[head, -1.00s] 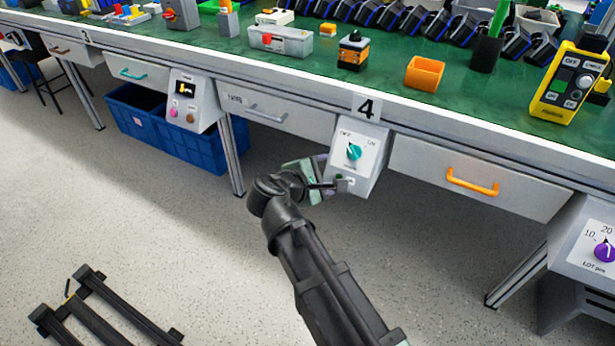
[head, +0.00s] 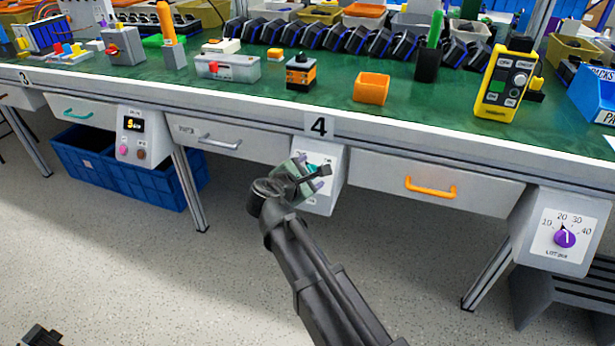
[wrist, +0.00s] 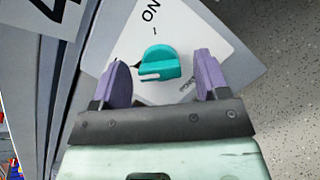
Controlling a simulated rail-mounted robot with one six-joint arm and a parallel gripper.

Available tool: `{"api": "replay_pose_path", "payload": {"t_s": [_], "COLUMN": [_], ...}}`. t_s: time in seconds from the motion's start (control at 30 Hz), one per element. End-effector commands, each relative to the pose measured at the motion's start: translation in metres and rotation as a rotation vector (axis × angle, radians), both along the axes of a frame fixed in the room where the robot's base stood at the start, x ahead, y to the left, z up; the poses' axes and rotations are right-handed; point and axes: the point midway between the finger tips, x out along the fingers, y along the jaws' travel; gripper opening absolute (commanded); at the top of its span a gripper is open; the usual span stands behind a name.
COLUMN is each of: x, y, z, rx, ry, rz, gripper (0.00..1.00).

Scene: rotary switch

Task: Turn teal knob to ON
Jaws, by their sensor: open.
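The teal knob (wrist: 158,64) sits on a white panel (wrist: 205,45) in the wrist view. An ON label (wrist: 151,12) and a tick are above it there. In the head view my gripper (head: 318,178) is in front of the switch box (head: 331,170) under label 4, hiding most of the knob. The OFF label is hidden.
The box hangs under the green workbench (head: 240,100). A drawer with a grey handle (head: 220,142) is left of it, and one with an orange handle (head: 430,188) is right. A purple-knob box (head: 562,238) is further right. Blue crates (head: 140,180) stand on the floor.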

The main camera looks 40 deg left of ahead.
Motion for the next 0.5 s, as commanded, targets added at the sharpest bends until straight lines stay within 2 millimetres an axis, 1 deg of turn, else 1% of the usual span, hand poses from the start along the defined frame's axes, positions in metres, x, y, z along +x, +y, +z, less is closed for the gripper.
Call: {"api": "replay_pose_path", "payload": {"t_s": [0.13,0.43,0.47,0.5], "x": [-0.0004,-0.0007,-0.0007,-0.0007], "y": [-0.0001,-0.0001,-0.0001,-0.0001], "z": [0.0005,0.0004,0.0004,0.0004], "rx": [0.0,0.0,0.0,0.001], "ry": [0.0,0.0,0.0,0.0], "rz": [0.0,0.0,0.0,0.0], "gripper": [0.68,0.22,0.19,0.19]}}
